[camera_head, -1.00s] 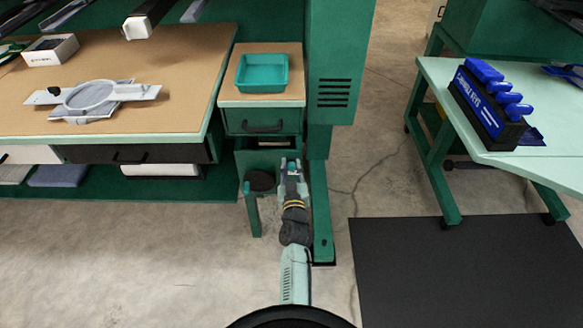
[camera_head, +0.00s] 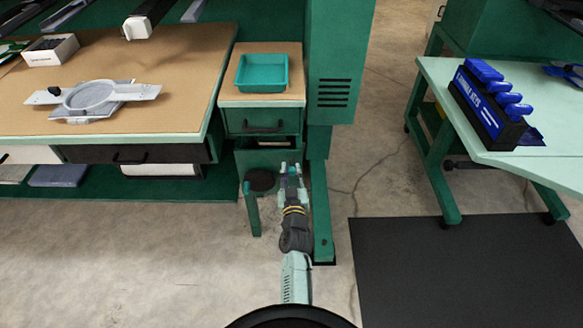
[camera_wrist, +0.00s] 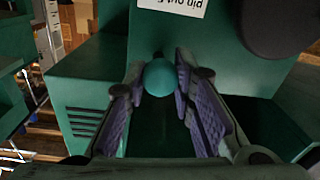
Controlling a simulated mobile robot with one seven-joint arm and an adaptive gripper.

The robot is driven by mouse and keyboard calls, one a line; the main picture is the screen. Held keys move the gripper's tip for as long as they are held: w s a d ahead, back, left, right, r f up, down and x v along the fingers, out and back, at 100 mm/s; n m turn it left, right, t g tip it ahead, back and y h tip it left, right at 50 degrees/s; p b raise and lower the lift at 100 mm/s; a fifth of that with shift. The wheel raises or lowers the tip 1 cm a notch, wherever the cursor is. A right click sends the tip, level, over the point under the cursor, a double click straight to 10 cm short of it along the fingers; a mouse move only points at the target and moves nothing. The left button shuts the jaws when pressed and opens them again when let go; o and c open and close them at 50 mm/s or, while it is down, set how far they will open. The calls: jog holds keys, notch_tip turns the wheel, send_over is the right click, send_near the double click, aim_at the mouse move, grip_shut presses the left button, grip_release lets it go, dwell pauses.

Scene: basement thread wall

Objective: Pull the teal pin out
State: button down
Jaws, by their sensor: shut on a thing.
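The teal pin shows as a round teal knob (camera_wrist: 160,77) in the wrist view, between the purple-padded fingers of my gripper (camera_wrist: 160,90). My gripper is shut on it, and the fingers hide part of its sides. The pin's shaft is not visible, so I cannot tell how deep it sits. In the head view my gripper (camera_head: 291,170) is low, in front of the green cabinet beside the green column. The knob is only a small teal spot there.
A white label (camera_wrist: 172,5) is on the green face beyond the knob. A dark round part (camera_wrist: 275,25) is at the upper right. In the head view, a green post (camera_head: 251,208) stands left of my arm and the green column (camera_head: 320,215) right. A teal tray (camera_head: 262,73) sits above.

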jog(key=shift+s, duration=0.35)
jog(key=c, duration=1.3)
grip_release()
notch_tip(320, 180, up, 10)
jog(key=shift+s, duration=0.1)
